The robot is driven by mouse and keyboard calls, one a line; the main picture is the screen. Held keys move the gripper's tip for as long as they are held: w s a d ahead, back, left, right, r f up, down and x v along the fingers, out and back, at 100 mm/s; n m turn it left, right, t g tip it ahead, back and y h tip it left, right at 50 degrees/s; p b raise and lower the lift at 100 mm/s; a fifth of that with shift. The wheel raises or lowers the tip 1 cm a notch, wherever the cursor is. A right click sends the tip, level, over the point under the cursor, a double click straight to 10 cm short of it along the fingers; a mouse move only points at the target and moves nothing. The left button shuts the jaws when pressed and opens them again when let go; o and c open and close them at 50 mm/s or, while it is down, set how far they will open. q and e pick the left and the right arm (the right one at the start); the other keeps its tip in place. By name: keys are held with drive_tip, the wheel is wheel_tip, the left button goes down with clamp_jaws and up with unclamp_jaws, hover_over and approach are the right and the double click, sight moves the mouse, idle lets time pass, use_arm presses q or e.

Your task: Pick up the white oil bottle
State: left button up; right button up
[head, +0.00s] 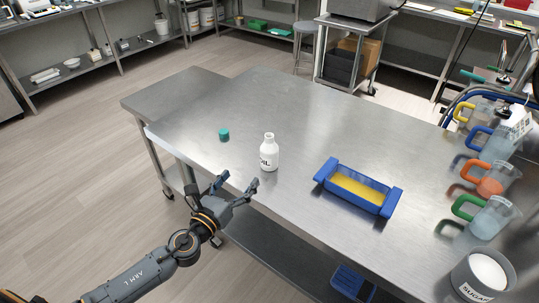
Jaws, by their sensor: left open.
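The white oil bottle (268,155) stands upright on the steel table, near its front edge, with dark lettering on its front. It has no cap on its neck. A small teal cap (224,134) lies on the table to its left. My left gripper (238,184) is open and empty, at the front edge of the table, to the lower left of the bottle and apart from it. My right gripper is not in view.
A blue tray (323,174) with yellow contents sits right of the bottle. Several handled jugs, including an orange one (491,181), and a sugar container (478,274) line the right side. The steel table (260,100) is clear behind the bottle.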

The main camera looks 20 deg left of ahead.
sight(264, 157)
use_arm(q)
drive_tip(key=w+d+m, duration=0.1)
drive_tip(key=w, duration=0.1)
drive_tip(key=w+m, duration=0.1)
drive_tip(key=w, duration=0.2)
drive_tip(key=w+d+h+p, duration=0.1)
drive_tip(key=w, duration=0.2)
drive_tip(key=shift+w+d+m, duration=0.15)
drive_tip(key=shift+d+m, duration=0.2)
drive_tip(key=shift+m, duration=0.05)
drive_tip(key=x, duration=0.5)
drive_tip(key=shift+w+d+f, duration=0.2)
drive_tip(key=shift+w+d, duration=0.1)
drive_tip(key=shift+s+a+r, duration=0.1)
drive_tip(key=shift+c, duration=1.1)
drive_tip(key=c, duration=1.2)
